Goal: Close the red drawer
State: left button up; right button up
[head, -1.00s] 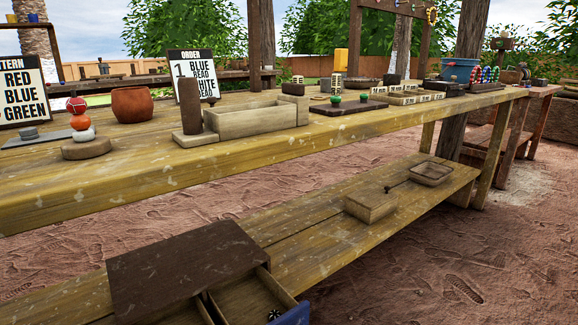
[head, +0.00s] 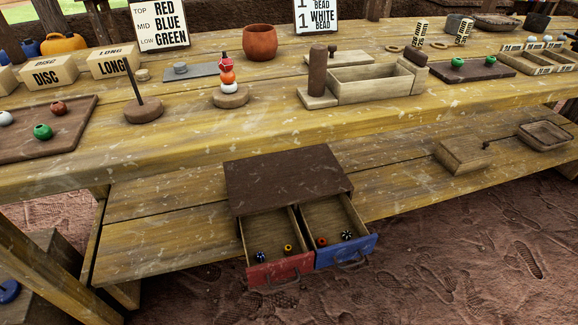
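The red drawer (head: 280,270) is the left one of two drawers in a dark-topped wooden cabinet (head: 288,178) on the lower shelf. It is pulled out toward me, with its red front and a handle facing me. A dark blue bead (head: 260,257) and a yellow-orange bead (head: 288,247) lie inside it. The blue drawer (head: 346,252) beside it on the right is also pulled out, with a red-orange bead and a dark-and-white bead in it. Neither of my grippers shows in the head view.
The upper table (head: 300,118) overhangs behind the cabinet and carries a brown pot (head: 260,42), a bead stack (head: 228,85), an open wooden box (head: 372,85) and bead trays. A small wooden box (head: 464,156) sits farther right on the lower shelf. The shelf left of the cabinet is clear.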

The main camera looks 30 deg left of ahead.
aim_at(269, 232)
jog(key=u, duration=0.85)
jog(key=k+j, duration=0.2)
jog(key=j, duration=0.2)
jog(key=k+j, duration=0.25)
jog(key=j, duration=0.15)
jog(key=z, duration=0.05)
